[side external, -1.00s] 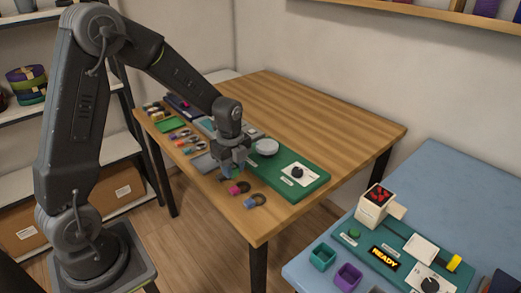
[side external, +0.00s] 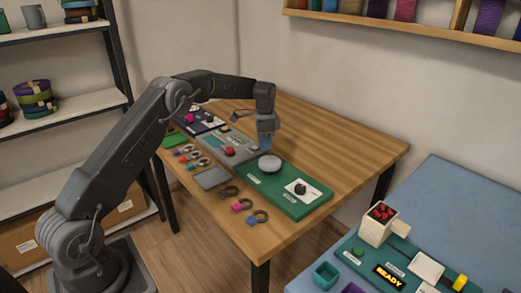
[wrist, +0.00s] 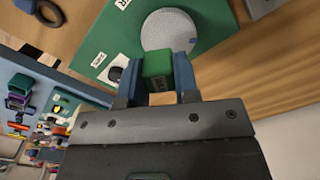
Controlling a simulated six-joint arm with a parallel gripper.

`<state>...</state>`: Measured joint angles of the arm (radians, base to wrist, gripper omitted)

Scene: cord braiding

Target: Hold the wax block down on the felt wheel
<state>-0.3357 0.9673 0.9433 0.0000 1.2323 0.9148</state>
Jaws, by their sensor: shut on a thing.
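A pale round felt wheel (side external: 270,166) sits on the green board (side external: 278,187) on the wooden table; it fills the upper middle of the wrist view (wrist: 169,32). My gripper (side external: 266,146) points down just above the wheel. Its blue fingers are shut on a green wax block (wrist: 157,66), which overlaps the wheel's near edge in the wrist view. I cannot tell whether the block touches the wheel. In the side view the block is not clearly seen between the fingers.
A dark knob (side external: 301,188) on a white plate stands on the same board. A grey panel with a red button (side external: 229,150) lies behind to the left. The table's back right is clear.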

